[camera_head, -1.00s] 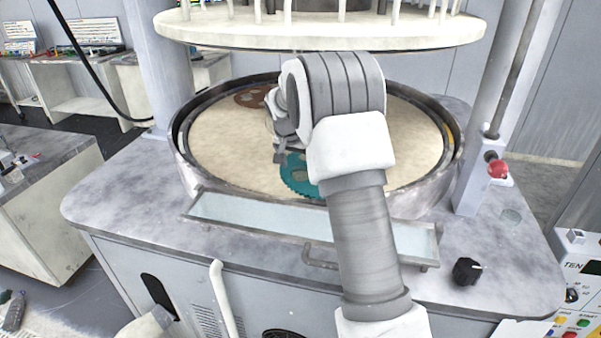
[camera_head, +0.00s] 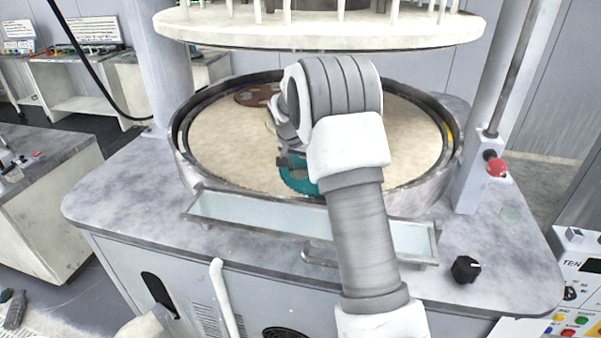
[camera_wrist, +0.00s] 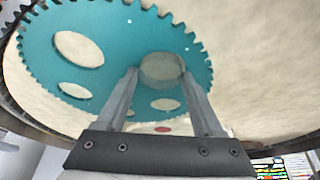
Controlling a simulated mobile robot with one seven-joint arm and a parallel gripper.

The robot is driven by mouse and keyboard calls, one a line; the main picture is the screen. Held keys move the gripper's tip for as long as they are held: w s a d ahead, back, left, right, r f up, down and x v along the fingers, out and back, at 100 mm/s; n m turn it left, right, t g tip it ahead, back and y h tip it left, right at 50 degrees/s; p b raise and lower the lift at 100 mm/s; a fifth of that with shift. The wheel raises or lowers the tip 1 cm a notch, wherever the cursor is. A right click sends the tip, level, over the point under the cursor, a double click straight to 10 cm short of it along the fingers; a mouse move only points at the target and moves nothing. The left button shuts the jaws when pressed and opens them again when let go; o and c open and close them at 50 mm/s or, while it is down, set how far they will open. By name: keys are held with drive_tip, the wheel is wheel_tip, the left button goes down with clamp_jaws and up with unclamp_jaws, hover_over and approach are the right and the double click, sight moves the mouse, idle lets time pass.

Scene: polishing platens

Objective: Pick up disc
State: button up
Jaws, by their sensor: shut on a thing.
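A small grey round disc (camera_wrist: 162,67) shows between my fingertips in the wrist view. My gripper (camera_wrist: 161,76) is shut on it, one finger on each side. It is over the teal toothed carrier (camera_wrist: 112,22), which has several round holes showing the pale pad. I cannot tell whether the disc is clear of the carrier. In the head view the teal carrier (camera_head: 298,182) lies on the near part of the round platen (camera_head: 225,140), partly hidden by my arm. My gripper (camera_head: 287,163) shows there at the carrier's far edge; the disc is not distinguishable.
A brown carrier (camera_head: 252,98) lies at the back of the platen. A dark raised rim (camera_head: 181,158) surrounds the platen. The upper plate (camera_head: 320,38) with white posts hangs above. A trough (camera_head: 250,213) runs along the front. The pad's left side is clear.

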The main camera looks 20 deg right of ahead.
drive_tip(key=shift+a+f, duration=0.1)
drive_tip(key=shift+a, duration=0.2)
